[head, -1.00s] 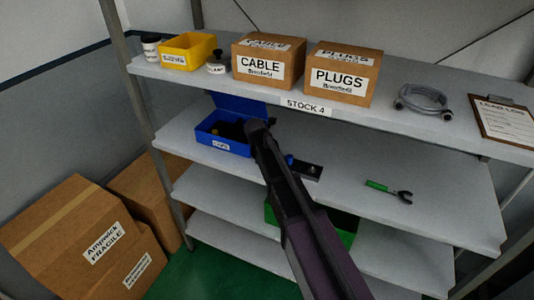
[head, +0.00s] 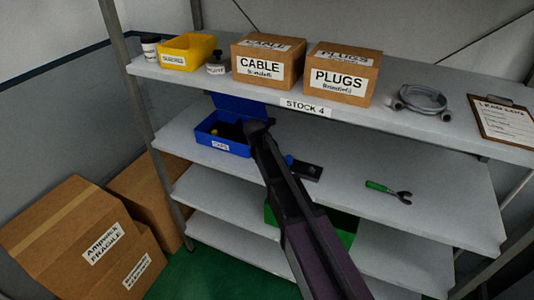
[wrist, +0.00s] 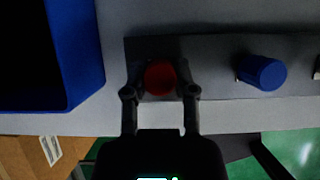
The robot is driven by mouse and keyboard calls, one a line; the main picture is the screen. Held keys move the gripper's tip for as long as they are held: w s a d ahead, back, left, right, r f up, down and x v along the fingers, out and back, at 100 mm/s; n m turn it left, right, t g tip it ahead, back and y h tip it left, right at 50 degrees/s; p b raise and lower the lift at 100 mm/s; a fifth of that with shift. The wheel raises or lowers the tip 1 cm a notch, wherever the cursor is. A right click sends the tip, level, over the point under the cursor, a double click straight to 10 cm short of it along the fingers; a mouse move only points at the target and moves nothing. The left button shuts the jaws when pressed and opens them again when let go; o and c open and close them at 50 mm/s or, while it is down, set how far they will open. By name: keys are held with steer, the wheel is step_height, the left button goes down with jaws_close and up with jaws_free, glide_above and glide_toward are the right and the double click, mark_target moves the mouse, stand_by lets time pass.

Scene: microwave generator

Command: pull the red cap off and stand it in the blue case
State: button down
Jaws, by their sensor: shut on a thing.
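The red cap (wrist: 160,77) is in the wrist view, round and seen from above, over a dark plate. My gripper (wrist: 160,86) is shut on it, with one finger on each side. Whether the cap sits on the plate or is lifted clear I cannot tell. In the head view my arm hides the cap. The blue case (head: 222,148) stands open on the middle shelf, left of my gripper, with its lid tipped back and a small yellow thing inside. Its near corner also shows at the left of the wrist view (wrist: 88,62).
A blue cap (wrist: 263,72) stands on the dark plate (wrist: 215,84), right of the red one. A green-handled wrench (head: 388,191) lies further right on the shelf. The upper shelf (head: 305,106) runs above, with boxes on it. A green bin (head: 342,228) is below.

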steer(key=shift+r, duration=0.1)
stand_by(0.3)
steer(key=shift+r+p, duration=1.45)
steer(key=shift+p, duration=0.1)
steer(key=shift+s, duration=0.15)
